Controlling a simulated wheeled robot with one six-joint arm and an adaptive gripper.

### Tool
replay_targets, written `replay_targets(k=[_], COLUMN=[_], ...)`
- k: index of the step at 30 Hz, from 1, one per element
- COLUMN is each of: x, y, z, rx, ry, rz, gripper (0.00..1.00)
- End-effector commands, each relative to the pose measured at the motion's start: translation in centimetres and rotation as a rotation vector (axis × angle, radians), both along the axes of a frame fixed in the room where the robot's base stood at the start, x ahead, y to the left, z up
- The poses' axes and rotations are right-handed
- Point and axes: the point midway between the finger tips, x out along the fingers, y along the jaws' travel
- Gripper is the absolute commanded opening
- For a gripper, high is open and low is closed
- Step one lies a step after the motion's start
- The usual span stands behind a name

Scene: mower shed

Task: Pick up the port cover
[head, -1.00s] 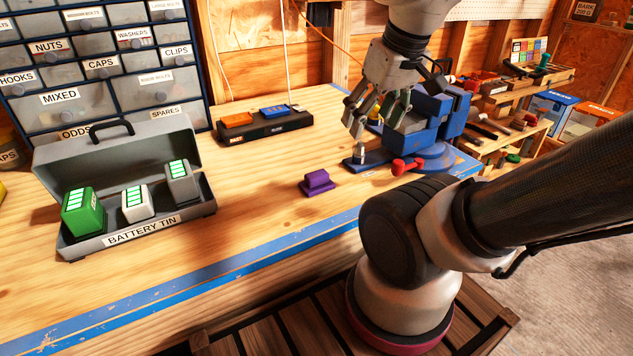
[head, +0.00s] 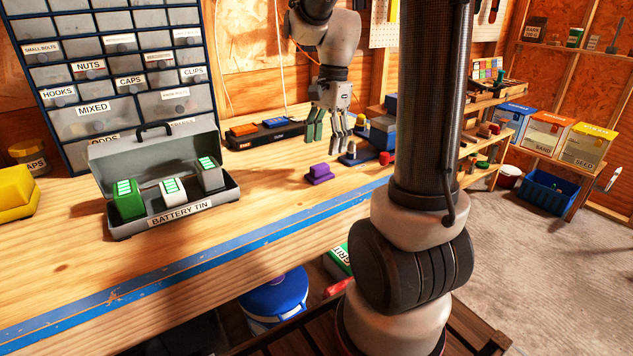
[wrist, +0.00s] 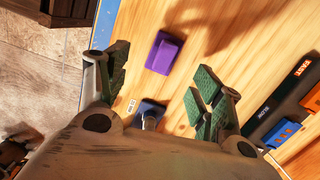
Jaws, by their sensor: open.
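A small purple piece with a raised block on a flat base, which looks like the port cover (head: 319,174), lies on the workbench right of the battery tin. It also shows in the wrist view (wrist: 164,53), upper middle, uncovered. My gripper (head: 327,143) points down above the bench, just behind and above the purple piece in the head view. Its fingers are spread with green pads, and nothing is between them. In the wrist view my gripper (wrist: 160,80) has the purple piece ahead of and between its finger lines, apart from both.
The open battery tin (head: 229,199) holds green, white and grey batteries. A black charger dock (head: 242,143) sits behind, near my gripper. A blue vise (head: 381,131) stands to the right. Bare bench lies around the purple piece; blue tape (head: 215,261) runs along the front edge.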

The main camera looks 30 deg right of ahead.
Motion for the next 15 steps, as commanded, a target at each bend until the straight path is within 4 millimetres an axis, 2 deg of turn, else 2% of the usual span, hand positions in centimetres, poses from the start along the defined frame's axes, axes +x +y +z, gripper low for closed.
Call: replay_targets(k=[5, 15], x=[-0.1, 0.3], y=[0.1, 0.8], z=[-0.4, -4.6], rx=[0.002, 0.001], ry=[0.019, 0.023], rz=[-0.120, -0.127], gripper=[0.66, 0.66])
